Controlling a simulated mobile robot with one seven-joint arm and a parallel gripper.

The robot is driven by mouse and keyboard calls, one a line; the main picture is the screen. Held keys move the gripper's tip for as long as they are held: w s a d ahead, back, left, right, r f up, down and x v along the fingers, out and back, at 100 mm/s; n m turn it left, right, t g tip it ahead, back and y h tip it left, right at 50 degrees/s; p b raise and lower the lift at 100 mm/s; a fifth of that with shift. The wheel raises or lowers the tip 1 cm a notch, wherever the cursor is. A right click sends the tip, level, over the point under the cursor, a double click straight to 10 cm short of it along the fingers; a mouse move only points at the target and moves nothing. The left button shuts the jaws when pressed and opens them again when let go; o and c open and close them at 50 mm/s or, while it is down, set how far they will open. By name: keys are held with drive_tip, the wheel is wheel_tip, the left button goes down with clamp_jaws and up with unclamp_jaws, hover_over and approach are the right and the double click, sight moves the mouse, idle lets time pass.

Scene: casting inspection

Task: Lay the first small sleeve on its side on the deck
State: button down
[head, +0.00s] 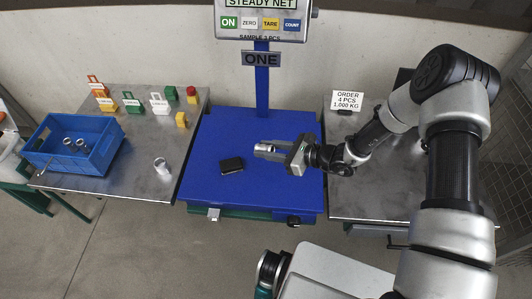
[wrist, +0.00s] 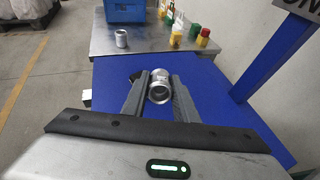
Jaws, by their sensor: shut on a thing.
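My gripper (head: 285,155) is shut on a small silver sleeve (head: 265,148) over the blue scale deck (head: 220,130). In the wrist view the sleeve (wrist: 160,88) sits between the two dark fingers (wrist: 157,92), its open end facing the camera. It looks tilted or lying on its side; I cannot tell whether it touches the deck (wrist: 215,78). Another small sleeve (head: 162,168) stands on the left steel table, and it also shows in the wrist view (wrist: 121,38).
A blue crate (head: 70,145) on the left table (head: 135,185) holds several sleeves. A small black object (head: 231,165) lies on the deck, left of my gripper. Coloured blocks (head: 132,102) stand at the left table's back. The scale's post (head: 262,90) rises behind the deck.

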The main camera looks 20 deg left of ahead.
sight(266, 172)
drive_tip(key=shift+w+a, duration=0.3)
drive_tip(key=shift+w, duration=0.05)
drive_tip(key=shift+d, duration=0.1)
wheel_tip(266, 172, down, 10)
drive_tip(key=b, duration=0.8)
drive_tip(key=shift+f+b, duration=0.55)
drive_tip(key=shift+b, duration=0.05)
idle(0.5)
drive_tip(key=c, duration=1.3)
unclamp_jaws()
drive_tip(key=shift+c, duration=0.2)
drive_tip(key=shift+d, duration=0.15)
drive_tip(key=p+v, duration=0.1)
drive_tip(key=v, duration=0.4)
drive_tip(key=p+v, duration=0.1)
drive_tip(key=v, duration=0.5)
drive_tip(key=p+v, duration=0.1)
drive_tip(key=v, duration=0.5)
drive_tip(key=shift+s+d, duration=0.1)
drive_tip(key=shift+s, duration=0.2)
